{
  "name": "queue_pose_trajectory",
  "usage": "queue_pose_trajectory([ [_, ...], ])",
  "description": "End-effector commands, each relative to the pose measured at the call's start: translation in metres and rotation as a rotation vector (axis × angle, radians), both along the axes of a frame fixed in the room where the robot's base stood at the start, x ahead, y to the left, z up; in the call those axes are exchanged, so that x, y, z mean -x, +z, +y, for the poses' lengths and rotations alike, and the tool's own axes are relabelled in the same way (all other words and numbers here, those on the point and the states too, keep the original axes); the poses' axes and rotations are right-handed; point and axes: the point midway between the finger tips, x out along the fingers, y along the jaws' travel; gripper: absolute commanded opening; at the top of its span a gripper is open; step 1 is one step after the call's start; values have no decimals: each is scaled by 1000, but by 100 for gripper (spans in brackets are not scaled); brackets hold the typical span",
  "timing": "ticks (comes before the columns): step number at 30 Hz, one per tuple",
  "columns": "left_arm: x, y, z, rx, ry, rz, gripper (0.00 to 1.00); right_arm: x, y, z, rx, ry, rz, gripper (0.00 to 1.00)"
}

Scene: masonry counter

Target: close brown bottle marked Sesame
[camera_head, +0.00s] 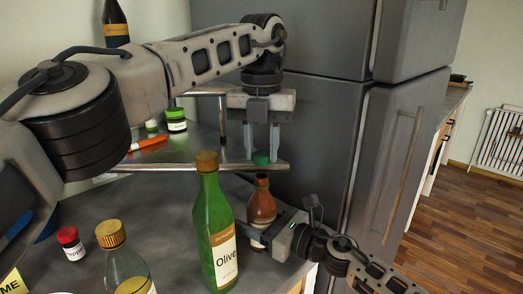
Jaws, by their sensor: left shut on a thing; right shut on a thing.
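A brown bottle (262,203) stands upright at the right end of the dark counter. My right gripper (262,236) is shut around its lower body, and its label is mostly hidden, so the marking cannot be read. My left gripper (261,157) points down from above and is shut on a green cap (261,159). The cap is held just above the brown bottle's mouth, with a small gap showing between them.
A green bottle marked Olive (219,232) stands close left of the brown bottle. Another gold-capped bottle (123,264) and a red-capped jar (70,245) are further left. A metal shelf (190,166) holding a green-lidded jar (176,119) is behind. The fridge (325,130) stands behind right.

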Motion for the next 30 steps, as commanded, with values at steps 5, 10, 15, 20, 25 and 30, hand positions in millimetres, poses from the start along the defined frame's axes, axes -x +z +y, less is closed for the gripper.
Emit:
queue_pose_trajectory([
  [5, 0, -11, 0, -1, 0, 0, 10, 0, 0, 0, 0, 0, 0, 15],
  [10, 0, -11, 0, -1, 0, 0, 10, 0, 0, 0, 0, 0, 0, 15],
  [15, 0, -11, 0, -1, 0, 0, 10, 0, 0, 0, 0, 0, 0, 15],
  [20, 0, -12, 0, -1, 0, 0, 10, 0, 0, 0, 0, 0, 0, 15],
  [25, 0, -21, 0, -2, -1, 2, 10, 0, 0, 0, 0, 0, 0, 15],
  [30, 0, -29, 0, -1, -1, 1, 10, 0, 0, 0, -1, 0, -1, 15],
])
